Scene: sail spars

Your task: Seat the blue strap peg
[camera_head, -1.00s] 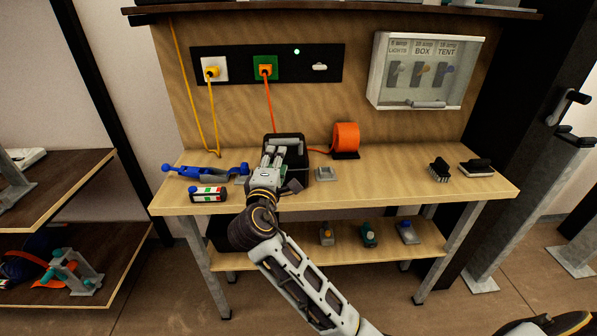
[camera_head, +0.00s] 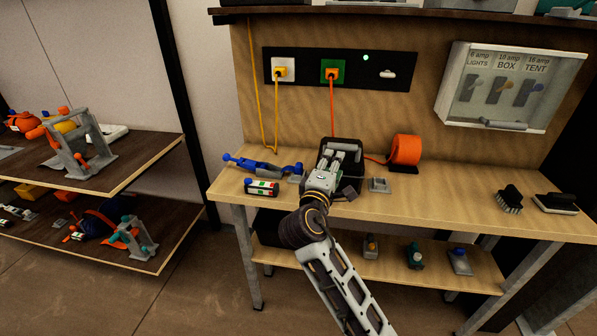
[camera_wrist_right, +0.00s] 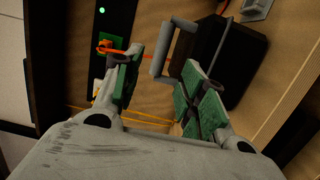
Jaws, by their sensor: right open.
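On the bench's lower shelf, a grey block with a blue knob (camera_head: 460,258) stands at the right end. I cannot tell which of these bears the blue strap peg. My right gripper (camera_head: 343,155) is at the black box (camera_head: 347,147) with the grey bar handle at the back of the bench. In the wrist view the right gripper (camera_wrist_right: 155,68) is open and empty, with the bar handle (camera_wrist_right: 175,48) just beyond its fingers. My left gripper is not in view.
A striped device (camera_head: 262,187) lies at the bench's front left, and an orange reel (camera_head: 405,150) stands behind right. The left shelves (camera_head: 150,160) hold grey frames with orange and teal pegs. The bench's middle right is clear.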

